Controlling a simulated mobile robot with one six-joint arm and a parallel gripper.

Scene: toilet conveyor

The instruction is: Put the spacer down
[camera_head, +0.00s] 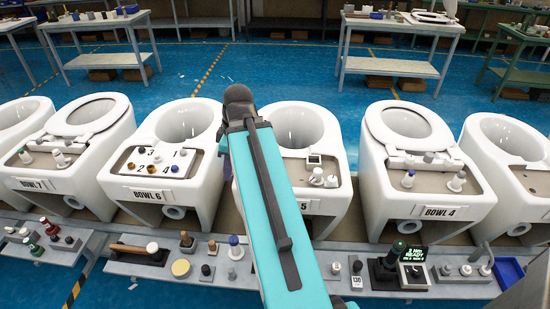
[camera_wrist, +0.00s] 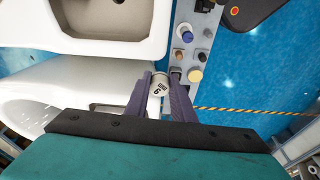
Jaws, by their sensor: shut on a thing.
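In the wrist view, a short pale grey cylinder with dark markings, which I take for the spacer (camera_wrist: 161,87), sits between the two purple fingers of my gripper (camera_wrist: 161,84). The fingers are shut on it. It is beside the white bowls, near the edge of the grey shelf (camera_wrist: 181,43); whether it touches anything below cannot be told.
Bowl 6 (camera_head: 206,188) and Bowl 4 (camera_head: 461,204) stand on either side of my arm. The front shelf (camera_head: 133,268) holds a hammer (camera_head: 138,249), several knobs and pegs, and a device with a lit screen (camera_head: 413,255). Blue floor lies beyond the bowls.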

